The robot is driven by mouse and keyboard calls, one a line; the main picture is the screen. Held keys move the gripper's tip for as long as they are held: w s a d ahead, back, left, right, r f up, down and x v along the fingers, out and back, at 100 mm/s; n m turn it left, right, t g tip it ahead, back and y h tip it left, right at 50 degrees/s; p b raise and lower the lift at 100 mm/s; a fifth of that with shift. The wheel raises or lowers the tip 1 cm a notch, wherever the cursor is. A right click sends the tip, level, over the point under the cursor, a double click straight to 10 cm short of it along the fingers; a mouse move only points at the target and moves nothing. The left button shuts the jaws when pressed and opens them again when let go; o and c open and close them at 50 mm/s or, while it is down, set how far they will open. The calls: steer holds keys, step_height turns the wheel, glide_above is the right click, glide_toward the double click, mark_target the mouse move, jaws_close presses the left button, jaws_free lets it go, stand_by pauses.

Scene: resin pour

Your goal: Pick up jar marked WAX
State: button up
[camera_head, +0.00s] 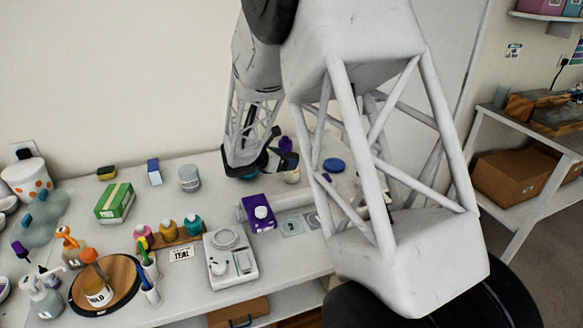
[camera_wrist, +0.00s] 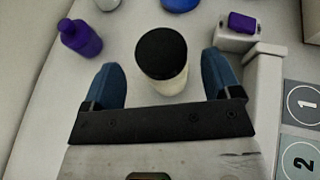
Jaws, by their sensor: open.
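In the wrist view a cream jar with a black lid (camera_wrist: 162,58) stands upright between the two blue fingers of my gripper (camera_wrist: 160,72). The fingers are open, with a gap on each side of the jar. No marking on it is readable, so I cannot tell whether it says WAX. In the head view my gripper (camera_head: 268,162) is low over the back of the table, and a cream jar (camera_head: 292,176) shows partly beside it. A grey-lidded jar (camera_head: 189,178) stands further left; its label is too small to read.
A purple bottle (camera_wrist: 80,38) stands left of the gripper in the wrist view. A white block with a purple top (camera_wrist: 240,28) and a pale rail (camera_wrist: 262,85) are close on the right. In the head view a scale (camera_head: 230,260) and a purple box (camera_head: 258,213) stand in front.

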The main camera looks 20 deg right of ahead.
mark_target(292, 156)
steer(key=shift+x, duration=1.7)
steer(key=shift+s, duration=0.1)
steer(key=c, duration=1.1)
steer(key=shift+o, duration=0.2)
steer(key=shift+r, duration=0.1)
steer(key=shift+r, duration=4.9)
